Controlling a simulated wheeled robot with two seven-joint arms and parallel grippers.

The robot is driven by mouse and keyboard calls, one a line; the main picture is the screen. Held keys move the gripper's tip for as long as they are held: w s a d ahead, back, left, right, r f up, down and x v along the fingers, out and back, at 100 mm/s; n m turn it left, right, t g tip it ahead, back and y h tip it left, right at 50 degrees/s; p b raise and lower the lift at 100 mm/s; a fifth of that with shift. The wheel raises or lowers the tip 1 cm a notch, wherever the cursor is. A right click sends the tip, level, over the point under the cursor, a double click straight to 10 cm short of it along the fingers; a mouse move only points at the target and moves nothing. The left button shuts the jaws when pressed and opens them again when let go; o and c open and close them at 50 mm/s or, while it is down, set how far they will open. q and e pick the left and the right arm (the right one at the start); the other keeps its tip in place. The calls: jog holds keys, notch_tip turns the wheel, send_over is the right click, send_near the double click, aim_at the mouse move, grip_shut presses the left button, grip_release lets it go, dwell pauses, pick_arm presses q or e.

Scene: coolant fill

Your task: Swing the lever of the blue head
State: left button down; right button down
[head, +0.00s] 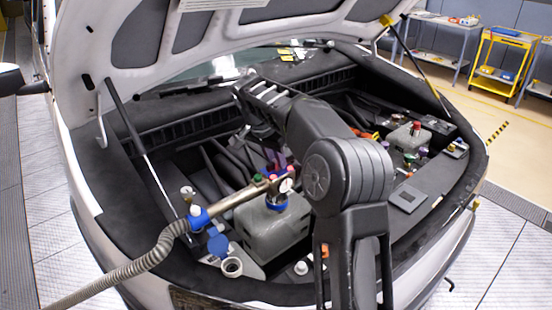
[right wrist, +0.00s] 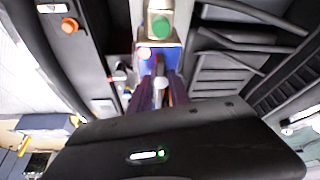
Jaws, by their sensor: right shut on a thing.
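The blue head (head: 276,204) sits on top of the grey coolant tank (head: 275,232), with a round gauge (head: 286,185) and small red knobs beside it. In the right wrist view the blue head (right wrist: 165,64) shows just beyond my fingertips. My right gripper (head: 273,163) reaches down over the head from above, its purple fingers partly hidden by my arm. In the right wrist view my right gripper (right wrist: 160,92) is shut on a grey lever (right wrist: 160,82), which shows between the dark purple fingers. My left gripper is not in view.
A metal tube (head: 236,198) and ribbed grey hose (head: 150,257) run from the head to the lower left. The raised hood (head: 165,38) hangs above.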

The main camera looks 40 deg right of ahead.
dwell(0.4)
jog(key=c, duration=1.2)
grip_release()
jog(key=v, duration=0.6)
jog(key=shift+a+r, duration=0.1)
jog(key=shift+r, duration=0.3)
jog(key=shift+a+r+p, duration=0.25)
jog(key=shift+r+p, duration=0.1)
jog(key=shift+r, duration=0.15)
jog(key=shift+s+f, duration=0.1)
